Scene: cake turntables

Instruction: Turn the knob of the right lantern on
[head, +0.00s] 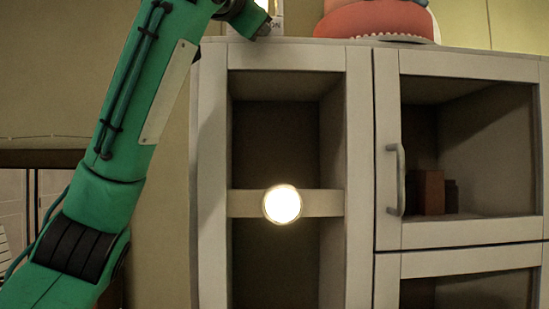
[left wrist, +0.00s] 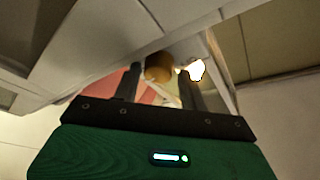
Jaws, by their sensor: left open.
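At the top edge of the head view, a pale lantern base (head: 276,24) with the letters "ON" shows on the cabinet top. A bright glow sits above it, and my left arm partly hides it. In the left wrist view, my left gripper (left wrist: 160,76) is open, with its two dark fingers apart. A rounded orange-brown part (left wrist: 158,67), which may be the knob, appears between the fingertips; I cannot tell whether they touch it. A bright white light (left wrist: 196,70) glows by the right finger. I cannot tell which lantern this is. My right gripper is out of view.
A white cabinet (head: 359,150) with open shelves and doors stands ahead. A red cake (head: 372,20) on a white scalloped stand is on its top, to the right. A round lit lamp (head: 282,204) shows at the middle shelf. Brown blocks (head: 428,192) sit behind a door.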

